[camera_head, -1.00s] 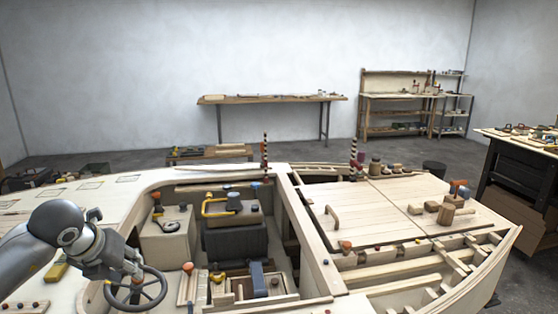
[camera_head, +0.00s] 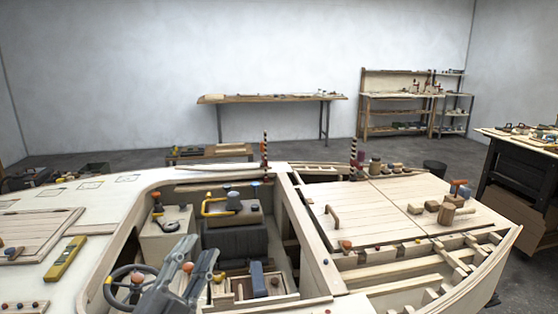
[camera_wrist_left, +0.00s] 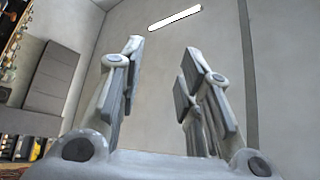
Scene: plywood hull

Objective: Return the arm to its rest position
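My left gripper (camera_head: 200,248) rises from the bottom edge of the head view, in front of the open cockpit, with its fingers pointing up. In the left wrist view the two fingers of the gripper (camera_wrist_left: 162,52) stand apart with nothing between them. The rest of my left arm is out of the head view. My right gripper is in neither view.
A steering wheel (camera_head: 134,287) stands just left of my gripper. A yellow level (camera_head: 65,258) lies on the left deck. A blue-handled tool (camera_head: 258,280) is in the cockpit near my gripper. A wooden hatch with a handle (camera_head: 335,217) lies to the right.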

